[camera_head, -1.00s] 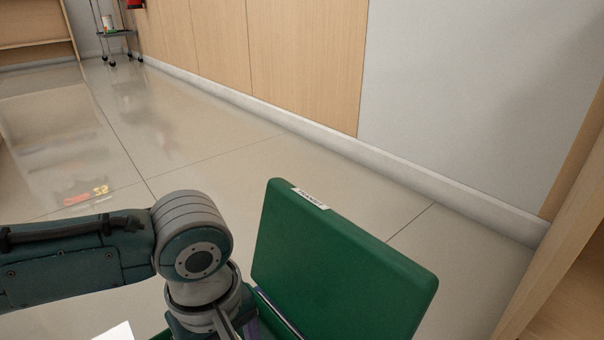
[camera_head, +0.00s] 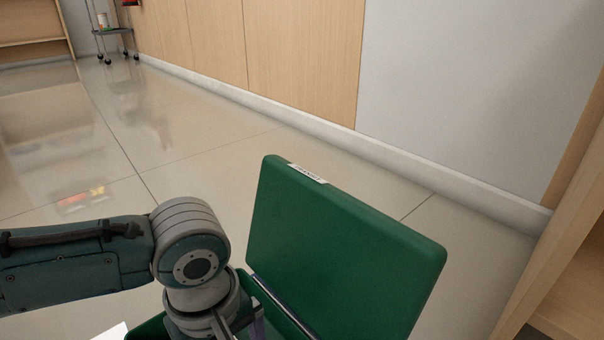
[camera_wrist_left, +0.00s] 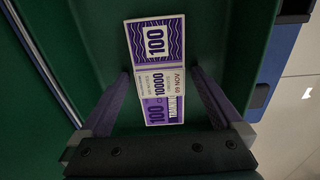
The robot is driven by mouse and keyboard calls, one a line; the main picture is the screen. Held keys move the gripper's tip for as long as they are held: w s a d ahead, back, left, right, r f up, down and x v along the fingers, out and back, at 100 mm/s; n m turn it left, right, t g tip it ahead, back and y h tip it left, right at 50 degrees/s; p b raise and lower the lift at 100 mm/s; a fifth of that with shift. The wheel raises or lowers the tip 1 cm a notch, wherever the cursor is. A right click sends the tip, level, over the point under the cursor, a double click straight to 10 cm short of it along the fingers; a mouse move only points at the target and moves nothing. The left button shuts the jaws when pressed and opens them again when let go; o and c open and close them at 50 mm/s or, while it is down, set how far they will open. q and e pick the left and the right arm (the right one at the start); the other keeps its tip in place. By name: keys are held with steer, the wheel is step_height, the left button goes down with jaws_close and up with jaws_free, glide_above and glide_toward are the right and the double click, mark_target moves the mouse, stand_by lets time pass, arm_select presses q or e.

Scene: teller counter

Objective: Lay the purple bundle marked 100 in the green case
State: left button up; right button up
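The green case (camera_head: 340,255) stands with its lid raised in the head view, and a small white label (camera_head: 307,174) sits on the lid's top edge. In the left wrist view the purple bundle (camera_wrist_left: 158,65) marked 100, with a white band across it, shows against the green case (camera_wrist_left: 92,20). My left gripper (camera_wrist_left: 160,74) is open, one finger at each side of the bundle, with narrow gaps visible. The bundle's near end is close to the gripper body. In the head view my left gripper is mostly cut off by the bottom edge. My right gripper is out of view.
A wooden cabinet (camera_head: 575,275) stands at the right, and a wall with wood panels (camera_head: 300,60) runs behind the case. A small trolley (camera_head: 112,32) stands far back left. A white sheet corner (camera_head: 112,332) shows at bottom left.

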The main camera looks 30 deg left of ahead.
arm_select(q)
steer(key=shift+r, duration=0.1)
step_height(320, 180, up, 12)
steer(key=p, duration=1.1)
steer(key=s+d+r+m+t+h, duration=0.2)
steer(key=s+d+r+m, duration=0.25)
steer(key=d+m, duration=0.3)
steer(key=s+a+r+m+t+y, duration=0.1)
steer(key=s+a+r+m, duration=0.4)
steer(key=m, duration=0.3)
steer(key=shift+s+a+r+t+y, duration=0.15)
steer(key=shift+a+r+t+y, duration=0.2)
steer(key=shift+a, duration=0.2)
steer(key=shift+f, duration=0.1)
